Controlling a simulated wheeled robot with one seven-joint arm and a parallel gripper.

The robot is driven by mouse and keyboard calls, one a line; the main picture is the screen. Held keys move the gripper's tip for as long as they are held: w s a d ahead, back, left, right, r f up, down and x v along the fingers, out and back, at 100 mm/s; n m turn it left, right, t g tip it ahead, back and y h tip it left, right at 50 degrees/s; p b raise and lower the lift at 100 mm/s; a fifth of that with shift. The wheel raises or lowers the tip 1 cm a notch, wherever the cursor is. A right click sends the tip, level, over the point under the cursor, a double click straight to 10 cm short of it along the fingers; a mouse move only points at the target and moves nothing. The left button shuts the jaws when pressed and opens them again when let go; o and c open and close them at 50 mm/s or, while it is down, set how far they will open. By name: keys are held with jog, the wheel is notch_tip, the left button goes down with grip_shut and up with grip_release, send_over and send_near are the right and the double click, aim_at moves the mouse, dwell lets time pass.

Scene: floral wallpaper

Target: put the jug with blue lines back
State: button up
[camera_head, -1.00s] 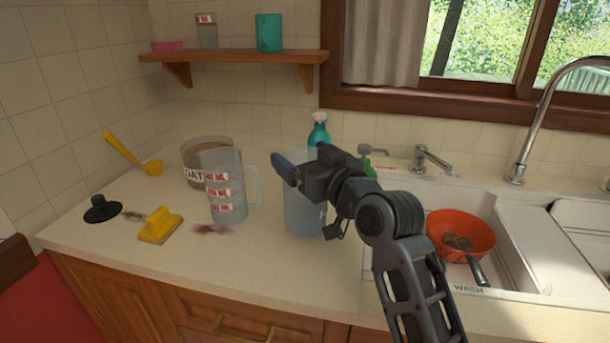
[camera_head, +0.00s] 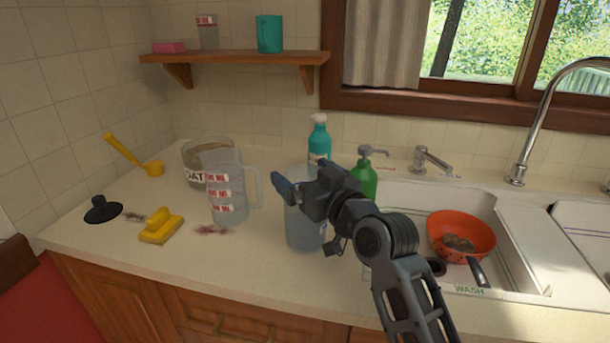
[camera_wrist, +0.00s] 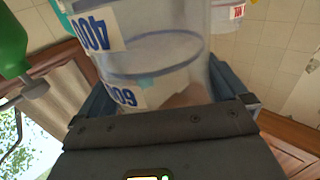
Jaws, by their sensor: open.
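The clear jug with blue lines (camera_head: 303,238) stands upright on the counter, left of the sink. My gripper (camera_head: 292,192) is at its upper part, which it partly hides in the head view. In the wrist view the jug (camera_wrist: 160,55) shows upside down, with blue rings and blue number labels. It lies between the two spread fingers of my gripper (camera_wrist: 165,95), which are open around it. A second clear jug with red labels (camera_head: 228,205) stands to its left on the counter.
Teal (camera_head: 319,138) and green (camera_head: 364,178) bottles stand behind. An orange colander (camera_head: 460,235) is in the sink. The wall shelf (camera_head: 235,57) has free room.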

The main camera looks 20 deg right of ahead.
jog(key=s+d+b, duration=0.2)
jog(key=s, duration=1)
jog(key=shift+m+g+h, duration=0.4)
jog(key=shift+m+h, duration=0.2)
jog(key=shift+h, duration=0.1)
jog(key=s+f, duration=0.7)
jog(key=shift+d+f, duration=0.1)
jog(key=shift+f, duration=0.05)
jog(key=s+a+f+g, duration=0.1)
jog(key=s+f, duration=0.1)
jog(key=s, duration=1.3)
jog(key=s+a+f+g+h, duration=0.1)
jog(key=s+f, duration=0.2)
jog(key=s, duration=1.3)
jog(key=shift+s+m, duration=0.15)
jog(key=shift+m, duration=0.15)
jog(key=shift+f, duration=0.1)
